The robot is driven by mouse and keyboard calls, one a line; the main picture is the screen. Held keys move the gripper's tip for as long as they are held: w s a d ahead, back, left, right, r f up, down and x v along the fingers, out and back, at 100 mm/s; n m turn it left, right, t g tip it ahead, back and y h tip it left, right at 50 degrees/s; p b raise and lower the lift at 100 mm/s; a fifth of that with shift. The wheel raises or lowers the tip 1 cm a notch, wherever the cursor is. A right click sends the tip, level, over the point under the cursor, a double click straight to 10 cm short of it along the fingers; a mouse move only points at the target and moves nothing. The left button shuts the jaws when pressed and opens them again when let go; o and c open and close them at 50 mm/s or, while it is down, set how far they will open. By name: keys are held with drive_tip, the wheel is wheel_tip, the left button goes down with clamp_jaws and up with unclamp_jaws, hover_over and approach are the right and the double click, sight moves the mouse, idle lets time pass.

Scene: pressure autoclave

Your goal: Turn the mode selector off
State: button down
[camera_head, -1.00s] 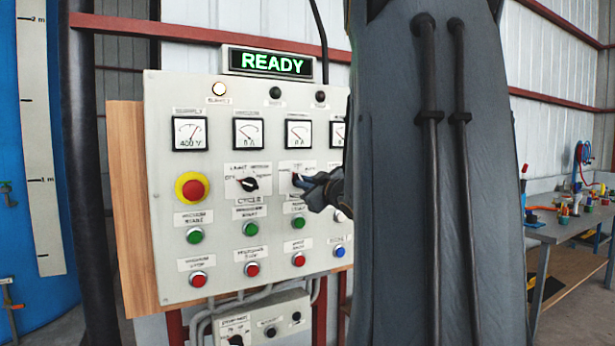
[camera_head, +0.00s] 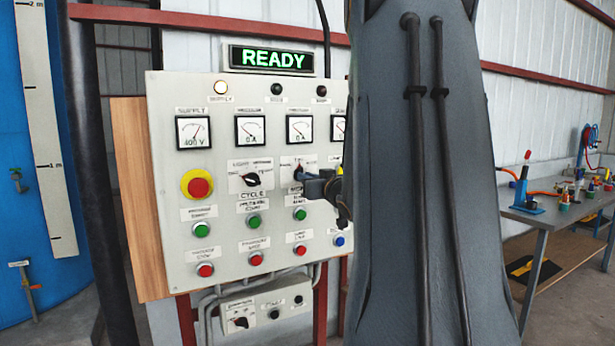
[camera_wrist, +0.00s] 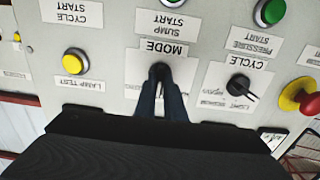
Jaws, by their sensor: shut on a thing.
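The mode selector (camera_wrist: 159,70) is a dark knob under the MODE label in the wrist view, where the picture is upside down. My gripper (camera_wrist: 160,82) is shut on it, with both fingers close together at the knob. In the head view my gripper (camera_head: 300,176) reaches in from the right and hides most of the selector. A small red mark shows just above the fingertips there. The pointer's exact setting cannot be read. The grey control panel (camera_head: 165,125) carries the selector, and a lit READY sign (camera_head: 272,60) stands above it.
Beside it is the cycle selector (camera_head: 252,180), also seen in the wrist view (camera_wrist: 239,86). A red emergency button (camera_head: 198,186) sits further left. Green and red push buttons lie below. A yellow lamp-test button (camera_wrist: 75,62) is close to my gripper. A workbench (camera_head: 560,215) stands right.

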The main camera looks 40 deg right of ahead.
idle(0.3)
drive_tip(key=c, duration=1.8)
unclamp_jaws()
drive_tip(key=shift+c, duration=0.2)
drive_tip(key=shift+s, duration=0.15)
drive_tip(key=b+v, duration=0.2)
drive_tip(key=v, duration=0.5)
drive_tip(key=shift+s, duration=0.3)
